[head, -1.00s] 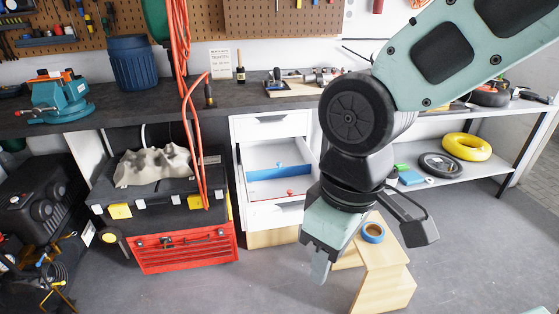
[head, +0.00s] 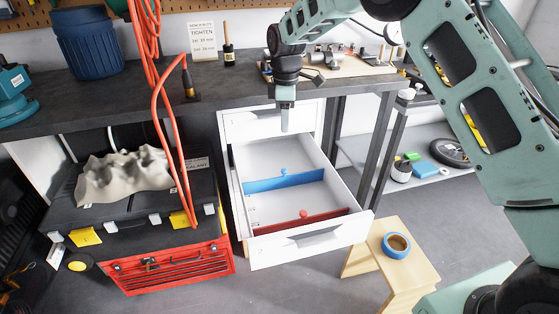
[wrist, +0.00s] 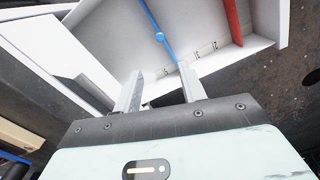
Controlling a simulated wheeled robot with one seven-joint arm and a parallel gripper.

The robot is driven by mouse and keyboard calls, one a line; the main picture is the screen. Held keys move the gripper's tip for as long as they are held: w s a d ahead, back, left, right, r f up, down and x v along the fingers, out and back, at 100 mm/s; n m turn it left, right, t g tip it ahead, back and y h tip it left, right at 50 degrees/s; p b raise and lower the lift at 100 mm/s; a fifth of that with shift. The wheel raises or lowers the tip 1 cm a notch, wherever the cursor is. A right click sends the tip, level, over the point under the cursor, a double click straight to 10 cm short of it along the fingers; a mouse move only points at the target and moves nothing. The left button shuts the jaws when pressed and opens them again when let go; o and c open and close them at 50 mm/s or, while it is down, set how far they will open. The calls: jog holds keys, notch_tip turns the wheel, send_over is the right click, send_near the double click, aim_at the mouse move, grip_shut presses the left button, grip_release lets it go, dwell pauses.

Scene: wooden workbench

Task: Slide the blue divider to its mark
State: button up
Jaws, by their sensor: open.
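The blue divider (head: 285,181) stands across the inside of the open white drawer (head: 310,244), with a small blue knob on its top edge. In the wrist view the blue divider (wrist: 152,22) runs down to a drawer wall that carries small printed numbers (wrist: 197,52); which one is its mark I cannot tell. My gripper (head: 285,129) points down over the back part of the drawer, behind the blue divider and apart from it. In the wrist view my gripper (wrist: 162,69) has its two fingers spread with nothing between them.
A red divider (head: 300,222) with a red knob stands nearer the drawer front. The dark workbench top (head: 235,93) lies behind the drawer. A red toolbox (head: 178,268) stands to the left, and a wooden stool (head: 412,268) with blue tape (head: 396,245) to the right.

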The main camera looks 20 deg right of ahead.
aim_at(285, 170)
notch_tip(285, 170, down, 17)
jog(key=shift+f+p, duration=0.15)
jog(key=shift+p, duration=0.4)
